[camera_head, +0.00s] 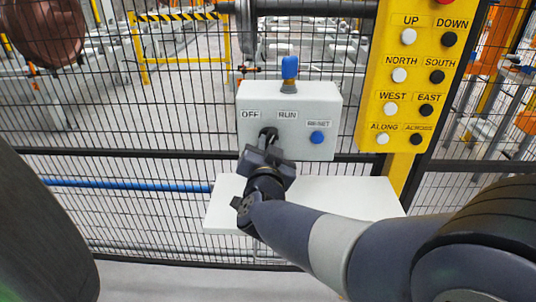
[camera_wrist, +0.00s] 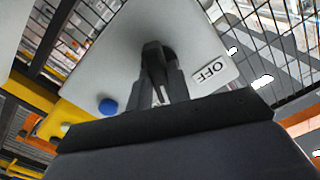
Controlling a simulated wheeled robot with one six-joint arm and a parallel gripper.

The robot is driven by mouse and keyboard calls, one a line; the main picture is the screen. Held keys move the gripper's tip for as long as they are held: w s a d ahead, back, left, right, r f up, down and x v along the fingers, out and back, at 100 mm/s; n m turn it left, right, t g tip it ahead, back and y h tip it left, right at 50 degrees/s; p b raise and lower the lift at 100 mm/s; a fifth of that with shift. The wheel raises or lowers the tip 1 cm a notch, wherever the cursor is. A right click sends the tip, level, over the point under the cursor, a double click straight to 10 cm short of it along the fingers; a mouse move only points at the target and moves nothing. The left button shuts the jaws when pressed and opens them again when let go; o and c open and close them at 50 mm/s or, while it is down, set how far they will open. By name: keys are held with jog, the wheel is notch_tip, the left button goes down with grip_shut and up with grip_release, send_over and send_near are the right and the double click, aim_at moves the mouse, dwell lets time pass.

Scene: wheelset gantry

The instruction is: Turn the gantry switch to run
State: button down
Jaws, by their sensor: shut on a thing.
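The grey switch box (camera_head: 311,106) is mounted on the mesh fence, with OFF and RUN labels and a blue button (camera_head: 317,138) at its right. The black rotary switch (camera_head: 268,134) sits below and between the two labels. My gripper (camera_head: 268,144) reaches up to the switch and is shut on its knob, hiding most of it. In the wrist view, the black switch (camera_wrist: 155,55) is between my fingers and the OFF label (camera_wrist: 211,69) is beside it. The RUN label is out of sight there. I cannot tell exactly which way the knob points.
A white shelf (camera_head: 345,192) juts out below the box, under my arm. A yellow panel (camera_head: 398,50) with several black and white buttons stands to the right. A blue-capped lamp (camera_head: 290,68) tops the box. Wire mesh fence surrounds everything.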

jog(key=shift+f+m+b, duration=0.1)
jog(key=shift+m+b, duration=0.95)
jog(key=shift+m, duration=0.85)
jog(key=c, duration=1.3)
grip_release()
jog(key=s+p, duration=0.1)
jog(key=s, duration=1)
jog(key=shift+a, duration=0.15)
jog(key=shift+w, duration=0.15)
